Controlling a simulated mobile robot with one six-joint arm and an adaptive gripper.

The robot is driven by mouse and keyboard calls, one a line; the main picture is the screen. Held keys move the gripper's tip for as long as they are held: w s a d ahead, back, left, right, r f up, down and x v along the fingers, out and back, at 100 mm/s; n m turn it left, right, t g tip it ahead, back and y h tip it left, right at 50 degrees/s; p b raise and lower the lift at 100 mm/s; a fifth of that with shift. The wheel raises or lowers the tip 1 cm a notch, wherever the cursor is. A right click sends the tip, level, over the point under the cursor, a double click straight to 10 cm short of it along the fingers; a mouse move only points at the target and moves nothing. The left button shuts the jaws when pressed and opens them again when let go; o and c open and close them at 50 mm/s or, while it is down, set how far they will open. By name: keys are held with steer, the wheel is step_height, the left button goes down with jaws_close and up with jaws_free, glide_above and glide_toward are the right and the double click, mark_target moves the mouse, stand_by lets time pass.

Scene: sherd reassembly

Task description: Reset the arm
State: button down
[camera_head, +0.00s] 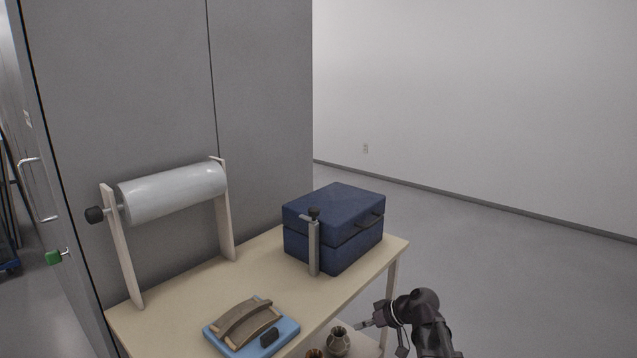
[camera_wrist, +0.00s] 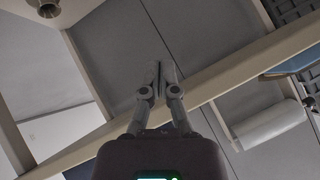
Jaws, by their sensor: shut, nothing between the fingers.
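My gripper (camera_head: 363,324) is at the lower right in the head view, just off the front edge of the table (camera_head: 200,290). In the wrist view my gripper (camera_wrist: 158,70) shows its two fingers closed together with nothing between them. The arm bends down from its dark joint at the lower right of the head view. The fingertips appear close to a small brown vase (camera_head: 339,342) in the head view; I cannot tell whether they touch.
A blue case (camera_head: 345,225) with a clamp-like post (camera_head: 314,250) stands at the table's far end. A wrap roll (camera_head: 175,192) stands at the left. Floor right of the table is clear.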

steer(key=s+d+f+m+g+h, duration=0.2)
steer(key=s+d+f+m+h, duration=0.1)
steer(key=s+h, duration=0.3)
steer(key=s+d+f+m+g+h, duration=0.2)
steer(key=s+f+m+h, duration=0.15)
steer(key=s, duration=0.35)
step_height(320, 180, up, 29)
steer(key=p, duration=2.9)
steer(key=shift+s+d, duration=0.2)
steer(key=shift+d, duration=0.05)
